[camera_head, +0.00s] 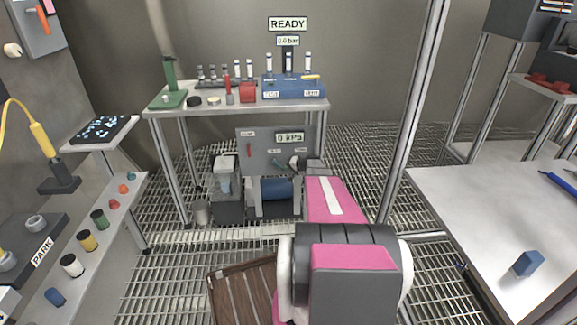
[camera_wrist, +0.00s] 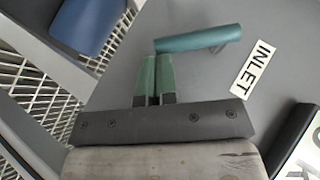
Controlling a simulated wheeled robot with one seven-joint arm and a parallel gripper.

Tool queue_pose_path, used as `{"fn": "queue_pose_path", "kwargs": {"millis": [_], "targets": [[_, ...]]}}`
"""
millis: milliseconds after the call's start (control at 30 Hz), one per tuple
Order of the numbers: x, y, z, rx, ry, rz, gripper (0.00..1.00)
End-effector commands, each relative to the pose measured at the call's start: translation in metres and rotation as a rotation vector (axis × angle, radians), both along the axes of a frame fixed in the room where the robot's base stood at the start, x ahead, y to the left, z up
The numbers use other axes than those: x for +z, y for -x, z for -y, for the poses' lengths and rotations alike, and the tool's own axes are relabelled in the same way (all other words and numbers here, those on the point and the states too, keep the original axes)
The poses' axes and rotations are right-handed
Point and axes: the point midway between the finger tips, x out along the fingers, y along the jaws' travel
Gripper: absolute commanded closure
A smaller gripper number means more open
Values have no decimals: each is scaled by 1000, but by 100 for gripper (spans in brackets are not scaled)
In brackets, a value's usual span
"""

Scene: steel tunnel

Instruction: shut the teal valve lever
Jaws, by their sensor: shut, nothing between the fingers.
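The teal valve lever (camera_wrist: 200,38) shows in the wrist view as a rounded bar. It lies nearly level in the picture, its right end a little higher, on a grey panel (camera_wrist: 225,85) beside the INLET label (camera_wrist: 253,70). My gripper (camera_wrist: 157,58) has its green fingers together with nothing between them. The fingertips are just below the lever's left end; I cannot tell whether they touch it. In the head view the lever (camera_head: 279,163) is small on the panel (camera_head: 262,137), and my arm hides part of that area.
The bench (camera_head: 225,108) overhangs the panel. A red lever (camera_head: 250,150) is on the panel's left.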

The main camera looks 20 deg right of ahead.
Motion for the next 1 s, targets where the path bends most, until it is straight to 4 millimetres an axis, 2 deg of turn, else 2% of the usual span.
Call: {"fn": "queue_pose_path", "kwargs": {"millis": [300,600,1000], "targets": [[-21,-5,-11,0,-288,81,100],[-32,-8,-23,0,-513,147,100],[-36,-9,-32,1,-548,156,100]]}}
